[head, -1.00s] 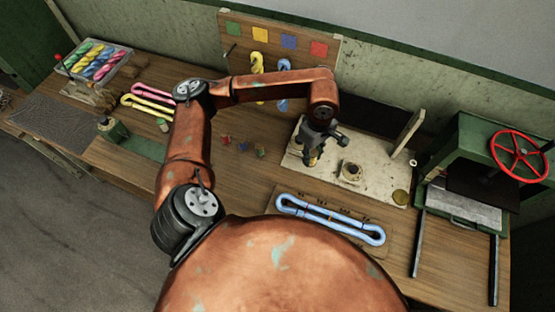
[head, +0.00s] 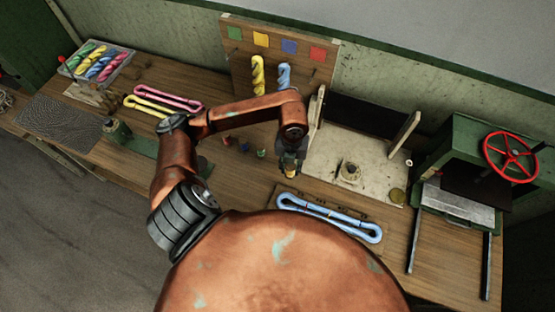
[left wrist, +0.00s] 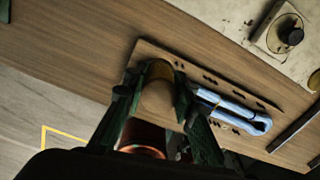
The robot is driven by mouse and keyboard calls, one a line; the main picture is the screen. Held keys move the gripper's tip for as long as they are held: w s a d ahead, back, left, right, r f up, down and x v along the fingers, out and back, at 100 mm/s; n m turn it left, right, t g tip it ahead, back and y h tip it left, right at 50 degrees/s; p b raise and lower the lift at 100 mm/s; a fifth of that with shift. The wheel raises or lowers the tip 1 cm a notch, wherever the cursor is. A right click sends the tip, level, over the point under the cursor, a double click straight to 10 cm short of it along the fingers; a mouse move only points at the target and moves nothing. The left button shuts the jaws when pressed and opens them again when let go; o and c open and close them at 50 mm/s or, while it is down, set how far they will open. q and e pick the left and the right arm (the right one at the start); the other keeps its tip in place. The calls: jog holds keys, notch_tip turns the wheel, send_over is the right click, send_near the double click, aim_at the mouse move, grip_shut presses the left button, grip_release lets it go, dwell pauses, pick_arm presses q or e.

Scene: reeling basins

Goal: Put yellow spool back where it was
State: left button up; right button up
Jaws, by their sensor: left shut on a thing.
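My left gripper (head: 291,163) is shut on the yellow spool (head: 290,173) above the wooden table, just left of the pale board and beyond the blue skein. Only a little yellow shows below the fingers. In the left wrist view the spool (left wrist: 158,98) sits between the dark green fingers of my left gripper (left wrist: 154,106), and its end looks wood-brown. Several small coloured spools (head: 262,153) stand on the table to the left, partly behind my arm. My right gripper does not show.
A blue skein (head: 330,218) lies on a wooden board in front. The pale board (head: 375,165) carries a round fitting (head: 349,172). A green press (head: 465,150) with a red wheel stands at right. A pegboard (head: 297,62) holds yellow and blue twisted skeins at the back.

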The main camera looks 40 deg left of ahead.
pick_arm(q)
jog(key=n, duration=0.2)
jog(key=s+a+n, duration=0.1)
jog(key=n, duration=0.1)
jog(key=shift+s+f+n+p, duration=0.2)
jog(key=shift+n+p, duration=0.1)
jog(key=shift+n, duration=0.1)
jog(key=w+a+f+n+p, duration=0.1)
jog(key=w+a+f+n, duration=0.1)
jog(key=a+f, duration=0.1)
jog(key=w+a+f+n+p, duration=0.1)
jog(key=w+a+f+n, duration=0.2)
jog(key=a, duration=0.1)
jog(key=w+a+f+n+p, duration=0.1)
jog(key=w+a+f+n, duration=0.1)
jog(key=w+a+f, duration=0.1)
jog(key=shift+w+a+f, duration=0.1)
jog(key=shift+a+f, duration=0.05)
jog(key=shift+f, duration=0.15)
jog(key=shift+w+a+f, duration=0.3)
jog(key=shift+f, duration=0.25)
notch_tip(320, 180, down, 2)
jog(key=shift+f+p, duration=0.1)
jog(key=shift+p, duration=0.45)
jog(key=shift+f, duration=0.35)
jog(key=shift+f, duration=0.1)
